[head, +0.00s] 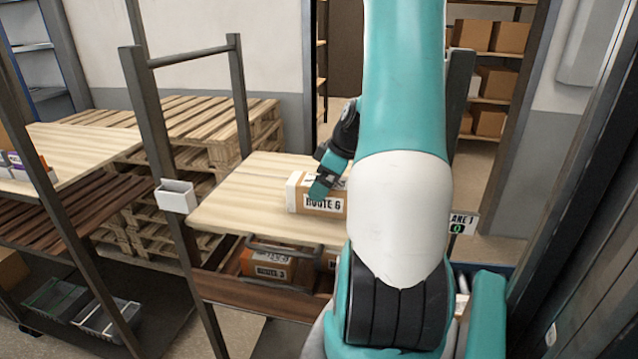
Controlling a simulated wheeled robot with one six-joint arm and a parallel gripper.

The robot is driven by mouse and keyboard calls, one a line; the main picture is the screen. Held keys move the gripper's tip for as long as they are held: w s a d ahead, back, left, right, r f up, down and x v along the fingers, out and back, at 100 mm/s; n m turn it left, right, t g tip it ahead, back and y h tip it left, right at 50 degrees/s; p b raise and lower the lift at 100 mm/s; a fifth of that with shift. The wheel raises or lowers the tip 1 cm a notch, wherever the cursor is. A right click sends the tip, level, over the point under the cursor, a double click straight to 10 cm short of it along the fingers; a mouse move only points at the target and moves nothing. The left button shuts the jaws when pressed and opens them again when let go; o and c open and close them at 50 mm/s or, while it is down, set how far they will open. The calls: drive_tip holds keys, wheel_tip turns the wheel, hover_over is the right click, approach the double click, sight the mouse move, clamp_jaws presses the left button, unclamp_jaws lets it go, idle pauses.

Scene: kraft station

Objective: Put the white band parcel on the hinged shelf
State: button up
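A cardboard parcel (300,199) with a white band at its left end and a "ROUTE 6" label is on the pale wooden shelf board (235,209), right of the middle. This board looks like the hinged shelf, but no hinge shows clearly. My gripper (325,184) is at the parcel, with a teal finger over its top and front face. The other finger is hidden, so I cannot tell whether it grips the parcel. My arm covers the parcel's right end and the board's right side.
A darker shelf below holds an orange-brown "ROUTE 3" parcel (268,266) behind a grey bar (285,245). A small white bin (177,196) hangs on the dark post to the left. Wooden pallets (200,120) are stacked behind. The board's left part is bare.

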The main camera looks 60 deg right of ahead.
drive_tip(key=p+v, duration=0.5)
drive_tip(key=v, duration=0.5)
drive_tip(key=w+a+r+n+g+y, duration=0.1)
drive_tip(key=w+a+r, duration=0.15)
drive_tip(key=a, duration=0.55)
drive_tip(key=w+a+r, duration=0.1)
drive_tip(key=w+a, duration=0.3)
drive_tip(key=a, duration=0.3)
drive_tip(key=w+a+r+n+g+y, duration=0.15)
drive_tip(key=w+a, duration=0.25)
drive_tip(key=a, duration=0.4)
drive_tip(key=s+a+r, duration=0.1)
drive_tip(key=s+a, duration=0.3)
drive_tip(key=a, duration=0.4)
drive_tip(key=s+a+r+n+g, duration=0.1)
drive_tip(key=s+a, duration=0.4)
drive_tip(key=a, duration=0.3)
drive_tip(key=s+a+r+g, duration=0.1)
drive_tip(key=s+a, duration=0.4)
drive_tip(key=a, duration=0.3)
drive_tip(key=shift+s+r, duration=0.2)
drive_tip(key=shift+a+g, duration=0.15)
drive_tip(key=shift+g, duration=0.1)
